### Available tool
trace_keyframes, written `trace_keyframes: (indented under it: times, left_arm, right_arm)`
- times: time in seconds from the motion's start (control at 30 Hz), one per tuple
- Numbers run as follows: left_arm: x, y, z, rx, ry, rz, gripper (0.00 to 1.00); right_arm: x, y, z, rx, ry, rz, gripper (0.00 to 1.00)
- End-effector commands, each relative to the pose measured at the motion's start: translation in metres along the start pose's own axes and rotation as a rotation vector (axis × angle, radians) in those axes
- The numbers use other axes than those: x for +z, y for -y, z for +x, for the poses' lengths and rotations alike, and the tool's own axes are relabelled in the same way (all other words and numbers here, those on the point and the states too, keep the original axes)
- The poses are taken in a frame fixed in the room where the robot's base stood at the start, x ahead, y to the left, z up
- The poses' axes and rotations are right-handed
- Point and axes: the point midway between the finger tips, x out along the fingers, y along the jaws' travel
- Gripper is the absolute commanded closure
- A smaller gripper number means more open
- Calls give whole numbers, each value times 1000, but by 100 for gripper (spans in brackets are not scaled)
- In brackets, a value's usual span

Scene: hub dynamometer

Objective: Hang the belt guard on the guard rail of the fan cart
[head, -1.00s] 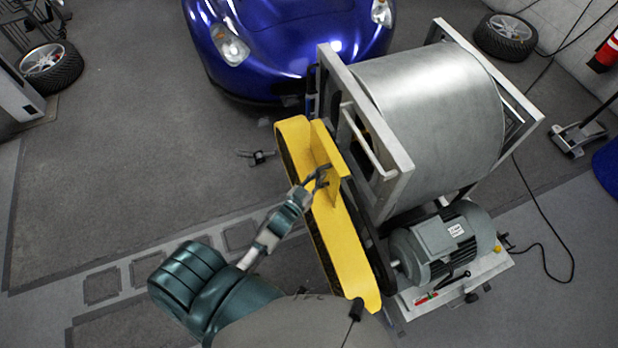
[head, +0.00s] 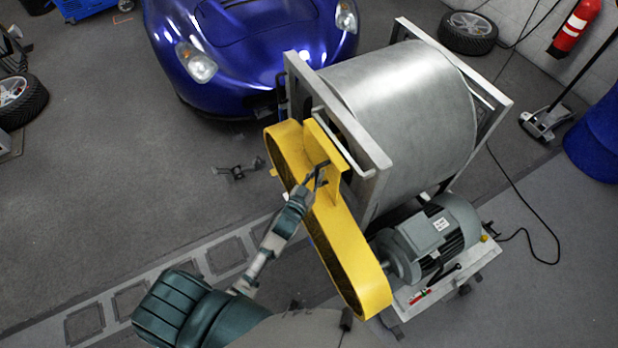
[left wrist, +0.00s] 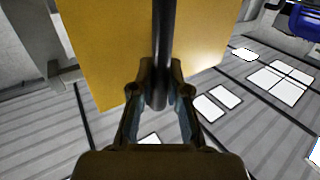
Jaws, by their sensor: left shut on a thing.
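The yellow belt guard (head: 345,250) is a long, rounded shell with an upright plate near its upper end. It is tilted along the left side of the fan cart (head: 378,160). My left gripper (head: 318,177) is shut on the guard's dark handle. In the left wrist view, the handle stands between the fingertips (left wrist: 160,98) in front of the yellow plate (left wrist: 120,50). The light guard rail (head: 342,143) runs along the cart's left frame, and the plate's top lies beside it. I cannot tell whether they touch. My right gripper is not in view.
A silver drum (head: 410,105) fills the cart frame, with a grey motor (head: 430,235) below. A blue car (head: 250,50) stands behind. A dark metal part (head: 238,172) lies on the floor to the left. A black cable (head: 525,185) trails at right. Left floor is mostly clear.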

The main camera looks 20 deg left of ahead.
Motion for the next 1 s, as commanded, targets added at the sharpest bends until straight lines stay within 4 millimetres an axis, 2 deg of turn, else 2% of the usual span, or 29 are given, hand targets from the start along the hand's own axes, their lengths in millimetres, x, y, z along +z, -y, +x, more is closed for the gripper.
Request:
trace_keyframes:
  times: [0.37,0.67,0.8,1.0]
  left_arm:
    - [-2,-12,24,1,-10,-3,100]
    - [-3,-25,42,2,-11,-3,100]
    - [6,-25,41,1,-7,-2,100]
    - [10,-24,41,1,-9,-2,100]
  right_arm:
    - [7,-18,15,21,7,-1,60]
    - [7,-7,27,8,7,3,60]
    - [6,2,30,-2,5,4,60]
    - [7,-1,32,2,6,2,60]
